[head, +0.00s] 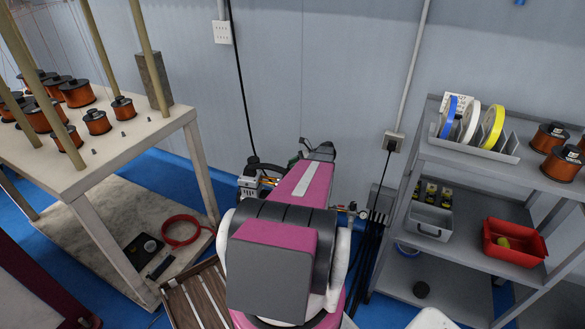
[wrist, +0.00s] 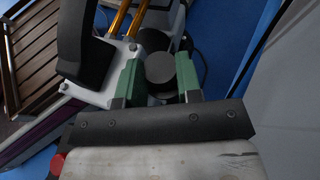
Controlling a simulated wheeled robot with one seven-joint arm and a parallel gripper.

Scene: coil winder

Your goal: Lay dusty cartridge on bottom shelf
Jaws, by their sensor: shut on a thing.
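In the wrist view my gripper (wrist: 157,80) has its two green fingers closed on a dark grey, round-ended thing, seemingly the cartridge (wrist: 160,68). Only its round end shows clearly, and dust on it cannot be made out. In the head view my arm reaches toward the back wall and mostly hides the gripper. The grey shelving unit stands to the right, with its bottom shelf (head: 455,290) near the floor. The gripper is apart from this shelf, to its left.
A red bin (head: 514,243) and a grey bin (head: 430,220) are on the middle shelf. Spools and a tape rack (head: 478,145) stand on top. A white table (head: 90,165) with copper coils is at left.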

